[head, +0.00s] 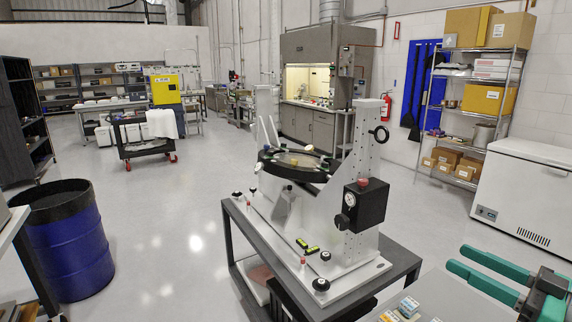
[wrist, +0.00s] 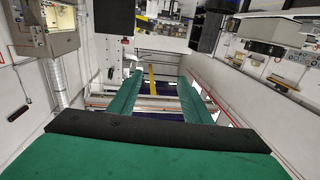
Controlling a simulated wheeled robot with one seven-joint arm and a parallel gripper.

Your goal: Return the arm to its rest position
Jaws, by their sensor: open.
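My gripper (head: 457,259) is at the lower right of the head view, with its two green fingers apart and pointing left. Nothing is held between them. In the wrist view the two green fingers of my gripper (wrist: 159,76) reach away from a black bar, with a clear gap between them. The mirror fixture (head: 358,150) stands on a grey table, left of my gripper and apart from it. It carries a round dark-rimmed mirror (head: 297,163) and a black box with a gauge (head: 364,205).
The dark grey table (head: 403,266) bears the fixture. Small boxes (head: 404,308) lie on a surface at the bottom, left of my gripper. A white chest freezer (head: 525,198) is behind my gripper. A blue drum (head: 70,245) stands at left, with open floor (head: 165,225) between.

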